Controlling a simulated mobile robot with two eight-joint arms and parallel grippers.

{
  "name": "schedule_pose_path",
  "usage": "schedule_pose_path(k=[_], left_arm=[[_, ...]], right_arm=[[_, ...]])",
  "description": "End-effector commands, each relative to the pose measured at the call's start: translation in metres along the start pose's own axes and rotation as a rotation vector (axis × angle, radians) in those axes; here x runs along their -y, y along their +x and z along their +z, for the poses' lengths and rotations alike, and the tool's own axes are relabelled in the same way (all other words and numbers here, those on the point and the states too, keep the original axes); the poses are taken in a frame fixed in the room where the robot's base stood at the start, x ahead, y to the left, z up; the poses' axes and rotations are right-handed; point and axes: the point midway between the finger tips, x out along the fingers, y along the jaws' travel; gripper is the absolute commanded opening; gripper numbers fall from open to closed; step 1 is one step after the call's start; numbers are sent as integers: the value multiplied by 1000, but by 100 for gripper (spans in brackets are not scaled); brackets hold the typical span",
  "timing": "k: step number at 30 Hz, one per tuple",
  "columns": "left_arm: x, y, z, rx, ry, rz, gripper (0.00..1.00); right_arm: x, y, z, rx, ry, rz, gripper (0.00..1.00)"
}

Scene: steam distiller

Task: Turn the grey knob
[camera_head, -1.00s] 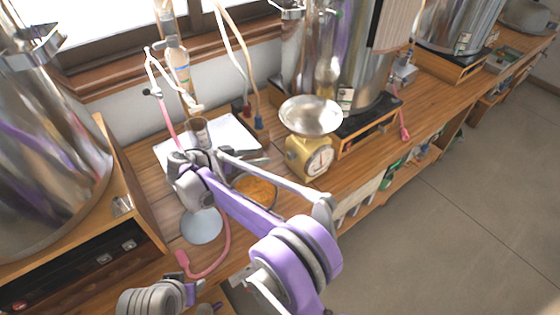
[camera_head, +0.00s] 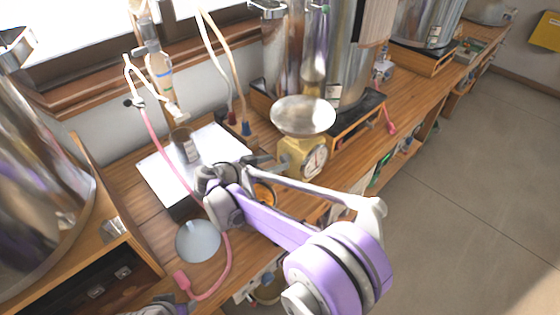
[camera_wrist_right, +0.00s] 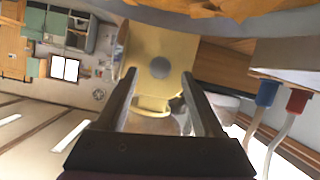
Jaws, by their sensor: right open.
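The grey knob (camera_wrist_right: 160,68) is a round disc on the side of the yellow kitchen scale (camera_wrist_right: 150,45) in the right wrist view. In the head view the scale (camera_head: 290,152) stands on the wooden bench with its round dial facing front right; the knob is hidden there. My right gripper (camera_wrist_right: 159,75) is open and empty, with one finger on each side of the knob in that picture. I cannot tell whether the fingers touch it. In the head view my right gripper (camera_head: 272,164) is at the scale's left side.
A metal pan (camera_head: 303,115) tops the scale. A dish of orange material (camera_head: 264,195) sits close under my right arm. A metal still (camera_head: 340,60) stands behind.

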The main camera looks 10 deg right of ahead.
Motion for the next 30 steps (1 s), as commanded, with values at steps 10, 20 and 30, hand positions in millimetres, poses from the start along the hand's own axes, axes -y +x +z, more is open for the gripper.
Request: schedule_pose_path(k=[10, 20, 30], left_arm=[[0, 1, 1, 0, 0, 0, 50], [0, 1, 1, 0, 0, 0, 50], [0, 1, 1, 0, 0, 0, 50]], right_arm=[[0, 31, 0, 0, 0, 0, 69], [0, 32, 0, 0, 0, 0, 53], [0, 31, 0, 0, 0, 0, 0]])
